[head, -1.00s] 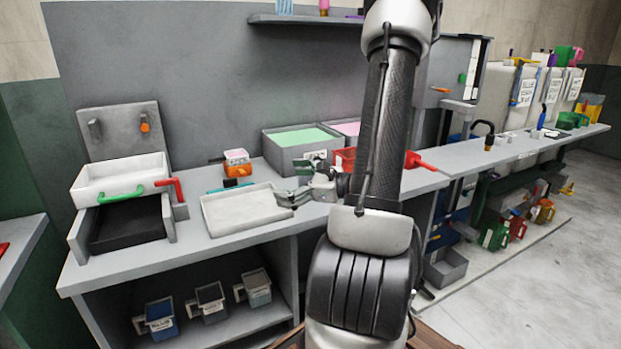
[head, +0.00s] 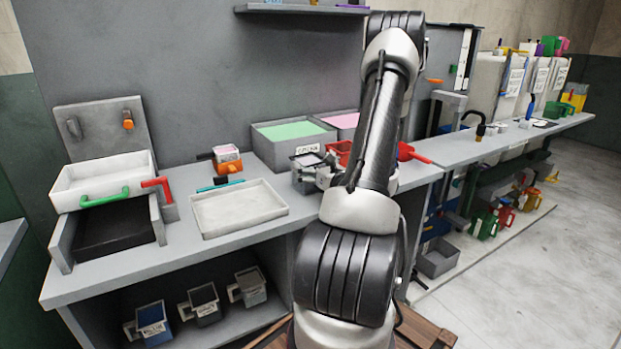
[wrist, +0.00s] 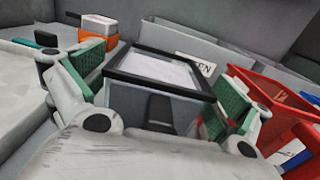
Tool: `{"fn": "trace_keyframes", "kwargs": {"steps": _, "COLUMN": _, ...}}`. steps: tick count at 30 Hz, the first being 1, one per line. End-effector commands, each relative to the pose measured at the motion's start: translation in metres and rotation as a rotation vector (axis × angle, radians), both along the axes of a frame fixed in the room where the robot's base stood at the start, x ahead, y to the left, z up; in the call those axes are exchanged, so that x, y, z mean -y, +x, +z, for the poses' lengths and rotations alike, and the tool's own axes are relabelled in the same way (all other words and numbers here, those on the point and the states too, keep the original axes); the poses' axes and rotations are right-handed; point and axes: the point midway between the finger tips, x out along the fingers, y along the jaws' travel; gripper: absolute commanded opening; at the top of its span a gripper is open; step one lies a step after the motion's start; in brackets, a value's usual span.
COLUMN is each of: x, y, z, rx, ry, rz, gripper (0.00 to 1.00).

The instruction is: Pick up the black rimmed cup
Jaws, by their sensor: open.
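The black rimmed cup (wrist: 155,85) is a square, grey-sided cup with a black rim and a pale inside. In the wrist view it stands upright between the two green-padded fingers of my gripper (wrist: 163,83). The fingers are open, one on each side of the cup, and gaps seem to show beside it. In the head view the cup (head: 305,159) is on the counter, partly hidden by my gripper (head: 316,177) and arm.
A red bin (wrist: 275,100) stands close on the right, and an orange-and-white container (wrist: 95,28) is on the left. A grey box with green filling (head: 290,131) is behind. A white tray (head: 240,222) lies on the counter to the left.

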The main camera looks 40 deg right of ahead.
Motion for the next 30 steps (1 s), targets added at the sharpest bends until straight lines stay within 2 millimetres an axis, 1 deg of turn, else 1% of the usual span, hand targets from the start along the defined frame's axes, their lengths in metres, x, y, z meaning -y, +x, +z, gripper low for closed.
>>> {"fn": "trace_keyframes", "kwargs": {"steps": 6, "x": 0.000, "y": 0.001, "z": 0.000, "rx": 0.000, "ry": 0.000, "rz": 0.000, "gripper": 1.00}}
{"fn": "trace_keyframes", "kwargs": {"steps": 11, "x": 0.000, "y": 0.001, "z": 0.000, "rx": 0.000, "ry": 0.000, "rz": 0.000, "gripper": 0.71}}
{"fn": "trace_keyframes", "kwargs": {"steps": 12, "x": 0.000, "y": 0.001, "z": 0.000, "rx": 0.000, "ry": 0.000, "rz": 0.000, "gripper": 0.64}}
{"fn": "trace_keyframes", "kwargs": {"steps": 13, "x": 0.000, "y": 0.001, "z": 0.000, "rx": 0.000, "ry": 0.000, "rz": 0.000, "gripper": 0.58}}
{"fn": "trace_keyframes", "kwargs": {"steps": 14, "x": 0.000, "y": 0.001, "z": 0.000, "rx": 0.000, "ry": 0.000, "rz": 0.000, "gripper": 0.56}}
{"fn": "trace_keyframes", "kwargs": {"steps": 23, "x": 0.000, "y": 0.001, "z": 0.002, "rx": 0.000, "ry": -0.001, "rz": 0.000, "gripper": 0.56}}
{"fn": "trace_keyframes", "kwargs": {"steps": 26, "x": 0.000, "y": 0.001, "z": 0.007, "rx": 0.001, "ry": -0.003, "rz": 0.001, "gripper": 0.56}}
{"fn": "trace_keyframes", "kwargs": {"steps": 29, "x": 0.000, "y": 0.001, "z": 0.018, "rx": 0.001, "ry": -0.004, "rz": 0.001, "gripper": 0.56}}
{"fn": "trace_keyframes", "kwargs": {"steps": 30, "x": 0.000, "y": 0.001, "z": 0.025, "rx": 0.001, "ry": -0.005, "rz": 0.001, "gripper": 0.56}}
